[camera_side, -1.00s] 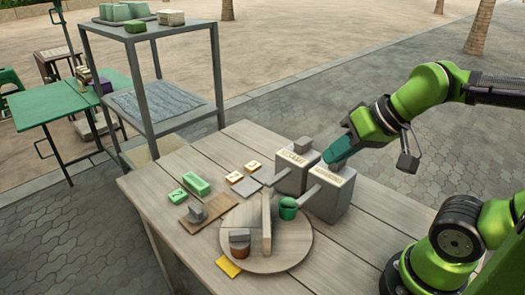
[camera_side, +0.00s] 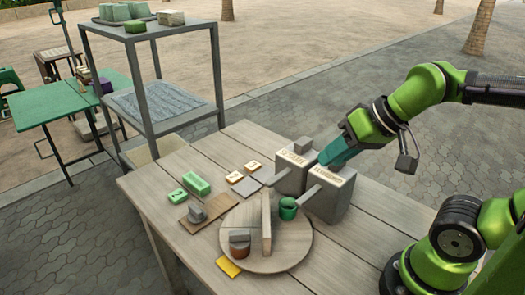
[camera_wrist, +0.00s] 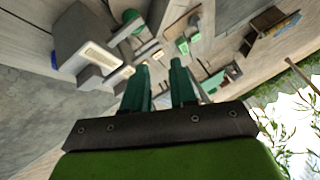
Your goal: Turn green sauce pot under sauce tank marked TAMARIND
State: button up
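The green sauce pot (camera_side: 288,208) stands on a round wooden turntable (camera_side: 288,262), on the right of an upright wooden divider (camera_side: 266,222). Two grey sauce tanks stand behind it: a left tank (camera_side: 287,178) and a right tank (camera_side: 326,202). The right tank's spout (camera_side: 306,194) points toward the green pot. My gripper (camera_side: 326,160) is above and behind the tanks, apart from the pot. In the wrist view my gripper (camera_wrist: 157,64) has its two fingers apart with nothing between them. The green pot also shows there (camera_wrist: 131,17).
A brown pot (camera_side: 239,238) with a grey top stands left of the divider. A yellow tag (camera_side: 229,267) lies at the turntable's front edge. A green block (camera_side: 196,185), small tiles (camera_side: 234,177) and a brown board (camera_side: 196,216) lie to the left.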

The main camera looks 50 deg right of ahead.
aim_at(266, 212)
jog(key=shift+o, duration=1.4)
jog(key=w+a+f+m+g+h, duration=0.1)
jog(key=w+a+f+g, duration=0.3)
jog(key=w, duration=0.5)
jog(key=shift+a+g, duration=0.8)
jog(key=shift+a, duration=0.3)
jog(key=f+m, duration=0.1)
jog(key=f, duration=0.4)
jog(key=w+f+m+g, duration=0.1)
jog(key=f, duration=0.5)
jog(key=w+f+m+h, duration=0.1)
jog(key=f+m, duration=0.1)
jog(key=f, duration=0.3)
jog(key=shift+w+a+f, duration=0.2)
jog(key=shift+a, duration=0.15)
grip_shut()
